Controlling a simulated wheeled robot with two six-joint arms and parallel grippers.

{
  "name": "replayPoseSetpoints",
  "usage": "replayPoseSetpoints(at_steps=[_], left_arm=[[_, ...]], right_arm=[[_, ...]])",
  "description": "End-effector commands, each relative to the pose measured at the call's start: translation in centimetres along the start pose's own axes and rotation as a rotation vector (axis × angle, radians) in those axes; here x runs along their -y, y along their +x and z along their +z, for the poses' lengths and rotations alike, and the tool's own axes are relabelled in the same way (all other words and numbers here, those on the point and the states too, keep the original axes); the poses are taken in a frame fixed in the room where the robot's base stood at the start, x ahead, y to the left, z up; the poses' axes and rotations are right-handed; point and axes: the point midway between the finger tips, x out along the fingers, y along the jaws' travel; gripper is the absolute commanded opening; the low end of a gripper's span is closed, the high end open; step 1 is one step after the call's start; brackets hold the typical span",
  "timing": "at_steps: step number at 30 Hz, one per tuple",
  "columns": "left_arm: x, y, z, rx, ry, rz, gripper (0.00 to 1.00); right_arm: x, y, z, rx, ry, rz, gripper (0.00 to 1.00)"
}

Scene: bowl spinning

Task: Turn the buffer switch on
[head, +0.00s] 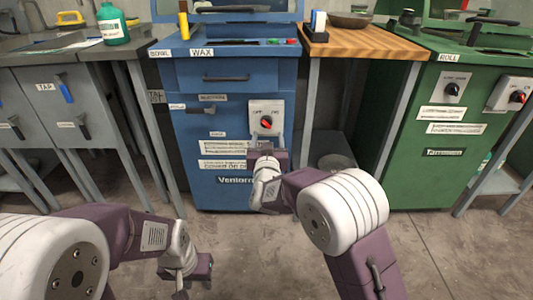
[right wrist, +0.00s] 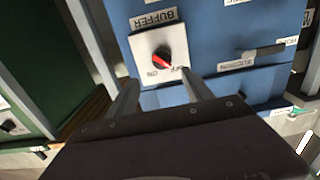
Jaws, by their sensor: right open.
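The buffer switch (head: 266,122) is a red-and-black knob on a pale plate on the blue machine's front. In the right wrist view, the switch (right wrist: 160,57) has a BUFFER label and ON and OFF marks; its red pointer slants toward the lower right, on the side of the OFF mark. My right gripper (head: 267,153) is just below the switch in the head view. In the right wrist view its two grey fingers (right wrist: 163,88) are apart, empty, and not around the knob. My left gripper (head: 190,268) is low at the lower left, away from the machine; its fingers are unclear.
The concrete floor before the machines is clear.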

Motion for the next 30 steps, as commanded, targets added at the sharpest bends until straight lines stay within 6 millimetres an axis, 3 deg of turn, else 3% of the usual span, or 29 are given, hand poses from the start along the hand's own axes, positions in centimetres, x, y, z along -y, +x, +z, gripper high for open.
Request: replayPoseSetpoints(at_steps=[1,7,15,22,30], left_arm=[[0.0,0.9,0.1,-0.001,0.000,0.000,0.36],[0.0,-0.1,0.0,-0.001,0.000,0.000,0.36],[-0.1,-5.8,-0.6,-0.001,0.000,0.000,0.36],[-0.1,-4.0,-0.4,0.000,0.000,0.000,0.36],[-0.1,-3.9,-0.4,0.000,0.000,0.000,0.36]], right_arm=[[0.3,-0.1,0.8,-0.001,0.001,-0.006,0.59],[0.5,0.1,0.2,0.000,-0.001,-0.009,0.59],[0.4,4.3,-0.6,0.004,-0.002,-0.007,0.59],[0.4,8.0,0.8,-0.002,0.001,-0.007,0.59],[0.5,8.9,0.5,0.001,0.000,-0.008,0.59]])
